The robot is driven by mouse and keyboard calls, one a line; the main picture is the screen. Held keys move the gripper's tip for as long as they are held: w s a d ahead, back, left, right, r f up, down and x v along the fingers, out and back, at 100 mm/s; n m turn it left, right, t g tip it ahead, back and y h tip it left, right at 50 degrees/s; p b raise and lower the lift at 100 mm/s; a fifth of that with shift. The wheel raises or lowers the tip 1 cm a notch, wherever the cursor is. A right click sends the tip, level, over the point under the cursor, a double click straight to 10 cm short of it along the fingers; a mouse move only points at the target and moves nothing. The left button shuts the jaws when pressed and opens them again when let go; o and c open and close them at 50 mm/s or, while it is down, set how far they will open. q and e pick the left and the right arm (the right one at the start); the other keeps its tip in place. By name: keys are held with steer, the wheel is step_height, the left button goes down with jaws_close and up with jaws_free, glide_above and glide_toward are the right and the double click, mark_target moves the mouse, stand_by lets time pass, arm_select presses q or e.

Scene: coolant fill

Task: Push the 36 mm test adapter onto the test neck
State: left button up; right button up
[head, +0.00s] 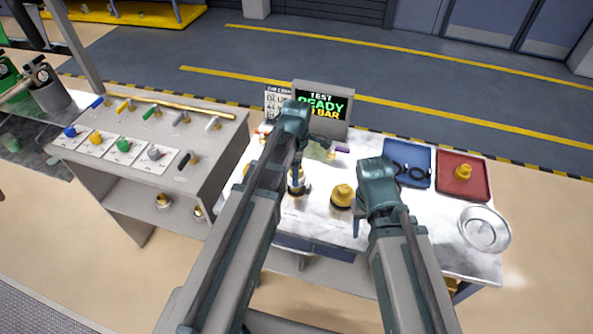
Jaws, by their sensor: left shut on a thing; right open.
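My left gripper (297,182) points down over the middle of the white bench, left of the brass fitting with a black base (342,195). It is shut on a small part, mostly hidden by the gripper and arm; I cannot tell its size. Some brass and dark metal shows around the fingertips, and I cannot tell whether it is the test neck or the held part, or whether they touch. My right gripper (358,226) is open and empty, low at the bench's front, right of the black-based fitting. Another brass fitting (463,172) sits in the red tray (479,191).
The test screen (321,103) reads "TEST READY" and stands at the back of the bench. A blue tray (398,150) holds black rings. A round metal dish (484,229) is at the right. A grey rack (205,140) with coloured handles stands left.

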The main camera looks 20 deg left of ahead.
arm_select(q)
steer(key=shift+f+b, duration=1.5)
steer(key=shift+f, duration=0.05)
steer(key=o, duration=1.5)
steer(key=shift+r, duration=0.1)
step_height(320, 180, up, 14)
steer(key=p, duration=1.4)
steer(key=shift+f, duration=0.2)
